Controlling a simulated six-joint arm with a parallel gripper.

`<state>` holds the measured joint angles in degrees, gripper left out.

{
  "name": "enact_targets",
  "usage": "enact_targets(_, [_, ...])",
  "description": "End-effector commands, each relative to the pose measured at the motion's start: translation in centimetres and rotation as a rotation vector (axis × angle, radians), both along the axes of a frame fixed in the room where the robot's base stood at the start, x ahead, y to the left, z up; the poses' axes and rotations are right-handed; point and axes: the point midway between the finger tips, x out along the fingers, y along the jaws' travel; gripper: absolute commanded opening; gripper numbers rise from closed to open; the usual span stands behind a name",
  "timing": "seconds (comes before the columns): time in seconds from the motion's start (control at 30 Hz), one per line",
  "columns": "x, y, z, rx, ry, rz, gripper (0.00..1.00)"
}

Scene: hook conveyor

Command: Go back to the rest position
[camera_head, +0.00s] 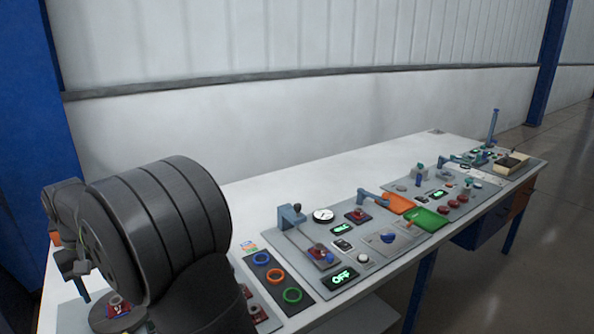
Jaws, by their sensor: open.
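My gripper (84,290) is at the lower left, beyond my large dark arm link, which hides part of it. It points down over the left end of the white table (240,200). The jaws are open and I see nothing held between them. A round grey base with a small red and white part (117,307) lies below and to the right of the gripper. I cannot tell the exact gap between them.
Grey panels run along the table to the right, with a lever device (291,215), a green OFF display (342,277), coloured rings (274,275), an orange tray (398,204) and a green tray (430,219). The table's back strip is clear.

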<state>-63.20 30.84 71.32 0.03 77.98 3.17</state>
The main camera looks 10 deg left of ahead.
Motion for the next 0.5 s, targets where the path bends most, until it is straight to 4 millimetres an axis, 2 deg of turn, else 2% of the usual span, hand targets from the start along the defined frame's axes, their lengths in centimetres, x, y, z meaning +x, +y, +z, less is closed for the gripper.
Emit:
enact_targets(0.17, [0.0,0.0,-1.4,-0.002,0.001,0.0,0.48])
enact_targets(0.5, [0.0,-0.1,-8.0,-0.003,0.002,0.0,0.48])
